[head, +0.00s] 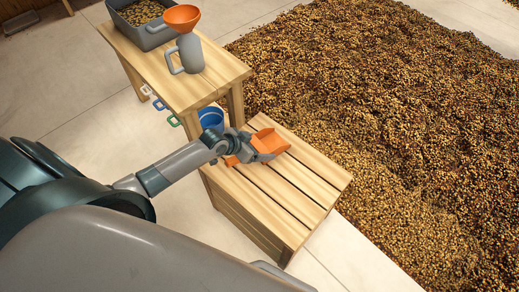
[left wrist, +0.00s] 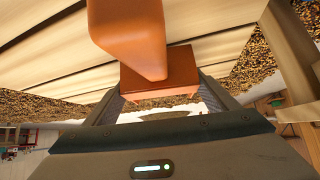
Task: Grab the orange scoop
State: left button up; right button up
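The orange scoop (head: 270,143) is at the lower slatted wooden table, its open pan to the right of my left gripper (head: 246,148). A bit of orange also shows on the near left side of the fingers. In the left wrist view the scoop (left wrist: 130,35) fills the top middle. Its darker orange block sits between the two fingers of my left gripper (left wrist: 160,88), with a finger against each side. The gripper looks shut on it. I cannot tell whether the scoop touches the table top. My right gripper is not in view.
A higher wooden table (head: 215,70) stands behind, with a grey bin of beans (head: 115,18), a grey jug (head: 189,55) and an orange funnel (head: 182,17). A blue cup (head: 211,118) is beside the lower table (head: 300,185). A wide bean bed (head: 400,100) lies right.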

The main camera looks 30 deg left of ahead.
aim_at(261, 146)
pick_arm(q)
jog(key=shift+r, duration=0.65)
jog(key=r, duration=0.1)
jog(key=r+p, duration=0.1)
jog(key=r, duration=0.1)
jog(key=shift+s+d+r, duration=0.2)
jog(key=shift+d, duration=0.15)
jog(key=s+d+r+p, duration=0.1)
jog(key=s+d+r, duration=0.5)
jog(key=d, duration=0.3)
jog(key=shift+r, duration=0.2)
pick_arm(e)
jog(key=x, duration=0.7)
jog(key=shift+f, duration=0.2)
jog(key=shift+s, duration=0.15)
